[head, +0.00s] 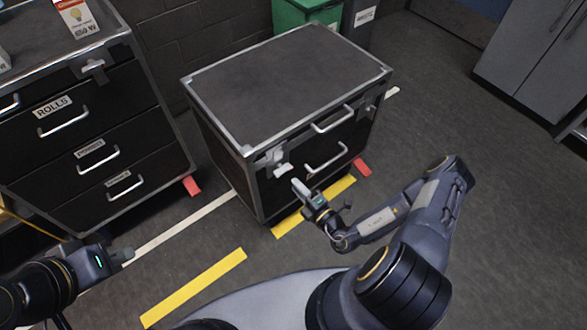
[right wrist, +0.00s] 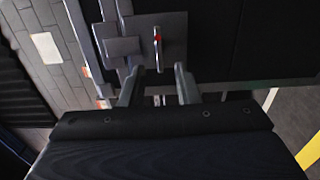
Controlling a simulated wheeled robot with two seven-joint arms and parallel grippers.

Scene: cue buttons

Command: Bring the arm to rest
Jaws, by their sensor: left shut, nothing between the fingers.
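My right gripper (head: 302,188) is in front of the black cabinet (head: 290,65), close to the light latch fitting (head: 282,168) on its front left. In the right wrist view the two fingers (right wrist: 158,85) stand apart with nothing between their tips. Beyond them is a grey latch plate (right wrist: 158,40) with an upright lever and a small red mark. I cannot tell if the fingers touch it. My left gripper (head: 123,255) is shut and empty, low at the left over the floor, apart from the cabinets.
A drawer cabinet with a "ROLLS" label (head: 53,106) stands at the left, with boxes (head: 77,17) on top. A green bin (head: 300,12) is behind, and a grey cabinet (head: 535,50) at the far right. Floor with yellow tape (head: 195,287) is open in front.

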